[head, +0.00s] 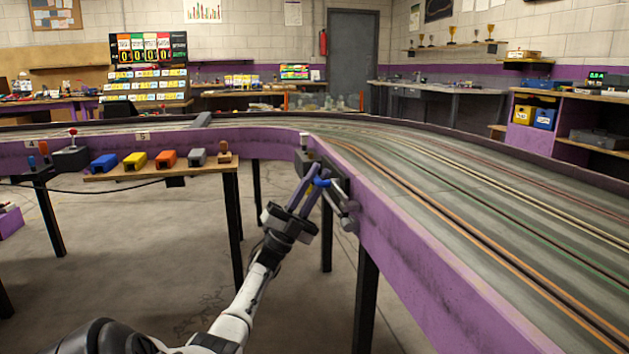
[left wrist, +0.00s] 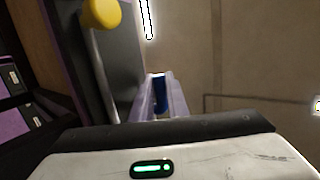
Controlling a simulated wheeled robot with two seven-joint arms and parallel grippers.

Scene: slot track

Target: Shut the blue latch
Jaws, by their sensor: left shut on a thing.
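The blue latch (head: 322,182) is on a dark panel on the purple side wall of the slot track. My left gripper (head: 317,173) reaches up to it from below, its fingers closed around the blue part. In the left wrist view, the blue latch (left wrist: 159,98) shows as a blue piece between the two pale purple fingers (left wrist: 160,84). The fingers hide part of the latch, so I cannot tell its exact angle. My right gripper is in neither view.
A yellow knob (left wrist: 102,14) stands by the dark panel in the left wrist view. Grey metal parts (head: 347,207) are just right of the gripper. A wooden shelf (head: 105,174) with several coloured blocks is at left. Open floor lies below.

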